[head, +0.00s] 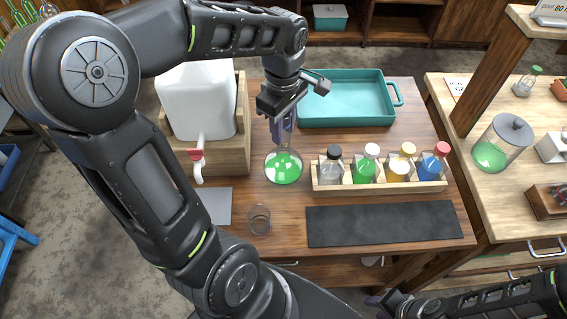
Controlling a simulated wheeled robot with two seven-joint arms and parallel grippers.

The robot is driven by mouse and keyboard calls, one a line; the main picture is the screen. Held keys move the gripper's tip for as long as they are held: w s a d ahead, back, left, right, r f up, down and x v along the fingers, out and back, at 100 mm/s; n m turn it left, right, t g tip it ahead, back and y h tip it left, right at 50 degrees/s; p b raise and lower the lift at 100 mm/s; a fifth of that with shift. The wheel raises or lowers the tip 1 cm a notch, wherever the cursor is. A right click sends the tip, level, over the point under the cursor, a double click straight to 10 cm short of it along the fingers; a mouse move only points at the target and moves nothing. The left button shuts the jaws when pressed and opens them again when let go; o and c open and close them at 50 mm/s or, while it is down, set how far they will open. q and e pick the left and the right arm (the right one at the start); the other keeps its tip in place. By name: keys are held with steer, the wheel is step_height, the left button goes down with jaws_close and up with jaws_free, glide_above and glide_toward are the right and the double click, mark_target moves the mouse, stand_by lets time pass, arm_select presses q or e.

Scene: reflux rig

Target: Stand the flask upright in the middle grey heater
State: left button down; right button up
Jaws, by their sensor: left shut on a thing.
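A round-bottomed glass flask (283,167) with green liquid hangs upright over the wooden table, left of the bottle rack. My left gripper (282,118) is shut on its neck from above. I cannot tell whether the flask's bottom touches the table. My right gripper (391,301) is low at the bottom edge, in front of the table, far from the flask; its jaws are too dark and small to read. I cannot make out a grey heater in this view.
A wooden rack (322,188) of several capped bottles stands right of the flask. A white tank (198,100) with a red-handled tap is left. A teal tray (350,119) lies behind. An empty glass (260,220) and a dark mat (385,224) are in front.

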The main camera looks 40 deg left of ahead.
arm_select(q)
steer(key=shift+r, duration=0.25)
stand_by(0.7)
step_height(320, 180, up, 10)
steer(key=b, duration=0.1)
steer(key=shift+f, duration=0.25)
stand_by(0.5)
stand_by(1.1)
